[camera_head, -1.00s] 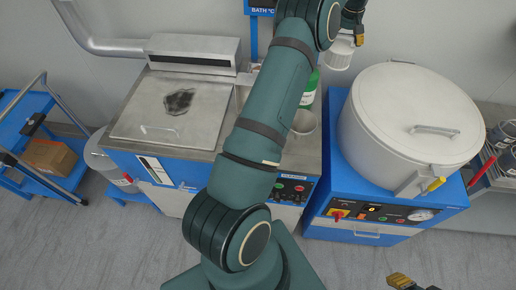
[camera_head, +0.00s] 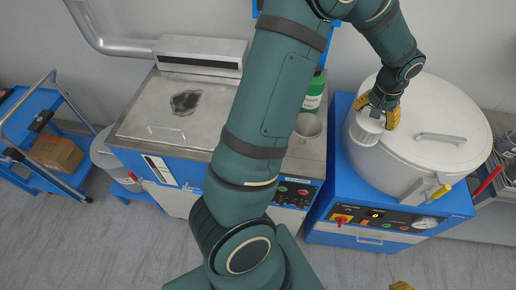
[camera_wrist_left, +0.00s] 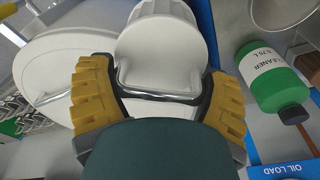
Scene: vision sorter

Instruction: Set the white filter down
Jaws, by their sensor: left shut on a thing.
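The white filter (camera_head: 364,128) is a ribbed white cup with a wire handle. My left gripper (camera_head: 377,109) is shut on it and holds it in front of the left part of the big white lidded vessel (camera_head: 460,111). In the left wrist view the filter (camera_wrist_left: 165,45) fills the upper middle, with its wire handle between the yellow fingers (camera_wrist_left: 160,90). I cannot tell how high it hangs or whether it touches the vessel. Only a yellow tip of my right gripper (camera_head: 402,286) shows at the bottom edge; its jaws are cut off.
A green cleaner bottle (camera_head: 315,94) and a metal cup (camera_head: 309,128) stand on the bench left of the vessel. A flat-topped steel bath (camera_head: 174,108) is further left. A blue cart (camera_head: 22,155) with a cardboard box (camera_head: 56,152) is at far left.

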